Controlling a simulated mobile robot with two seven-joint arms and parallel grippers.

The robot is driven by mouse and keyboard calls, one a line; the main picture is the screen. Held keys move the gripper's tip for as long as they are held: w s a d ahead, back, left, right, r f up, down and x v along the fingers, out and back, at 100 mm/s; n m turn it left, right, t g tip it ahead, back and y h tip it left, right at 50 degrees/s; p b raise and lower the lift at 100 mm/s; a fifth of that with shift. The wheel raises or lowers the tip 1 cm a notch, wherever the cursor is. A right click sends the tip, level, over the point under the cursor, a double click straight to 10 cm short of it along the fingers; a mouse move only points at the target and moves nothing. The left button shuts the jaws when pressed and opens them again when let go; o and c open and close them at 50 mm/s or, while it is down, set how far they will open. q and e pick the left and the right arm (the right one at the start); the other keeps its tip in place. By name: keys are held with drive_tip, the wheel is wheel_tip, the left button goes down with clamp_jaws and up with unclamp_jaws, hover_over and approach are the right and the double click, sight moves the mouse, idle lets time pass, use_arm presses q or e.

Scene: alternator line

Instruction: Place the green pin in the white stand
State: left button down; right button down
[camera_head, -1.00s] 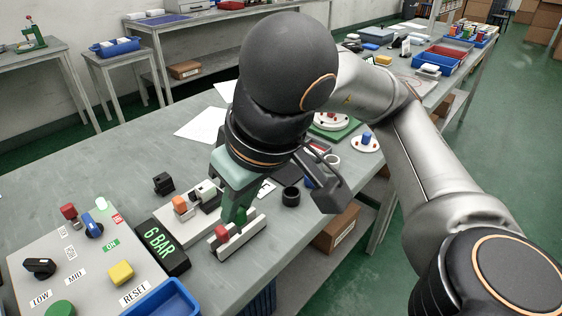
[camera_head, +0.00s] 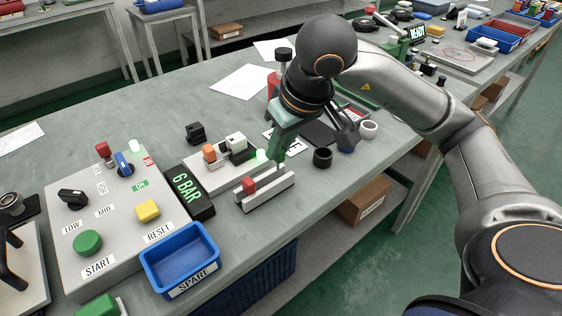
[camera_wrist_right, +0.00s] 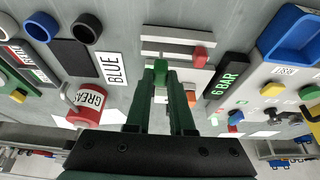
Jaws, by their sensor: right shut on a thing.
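The white stand (camera_head: 268,200) is a pair of long pale rails on the grey table, and a red pin (camera_head: 248,185) stands in its near-left part. It also shows at the top of the wrist view (camera_wrist_right: 180,33). My right gripper (camera_head: 280,158) points down at the stand's far-right end. Its green fingers are shut on the green pin (camera_wrist_right: 160,70), which shows between the fingertips in the wrist view. The fingers largely hide the pin in the head view. I cannot tell whether the pin touches the stand. My left gripper is not in view.
A pale fixture with an orange block (camera_head: 208,152) sits just behind the stand. The 6 BAR display (camera_head: 188,195) and control panel (camera_head: 112,218) are left. A blue SPARE bin (camera_head: 182,262) is in front. A black ring (camera_head: 322,157) stands right, and a red GREASE can (camera_wrist_right: 88,103) is close by.

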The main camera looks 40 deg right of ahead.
sight(281, 161)
drive_tip(key=shift+w+d+f, duration=0.3)
drive_tip(key=shift+w+f, duration=0.05)
drive_tip(key=shift+f, duration=0.25)
drive_tip(key=shift+w+d+f+b, duration=0.15)
drive_tip(key=shift+f+b, duration=0.2)
drive_tip(key=shift+f, duration=1.3)
drive_tip(key=shift+f+b, duration=0.3)
drive_tip(key=c, duration=0.8)
unclamp_jaws()
drive_tip(key=shift+r, duration=0.15)
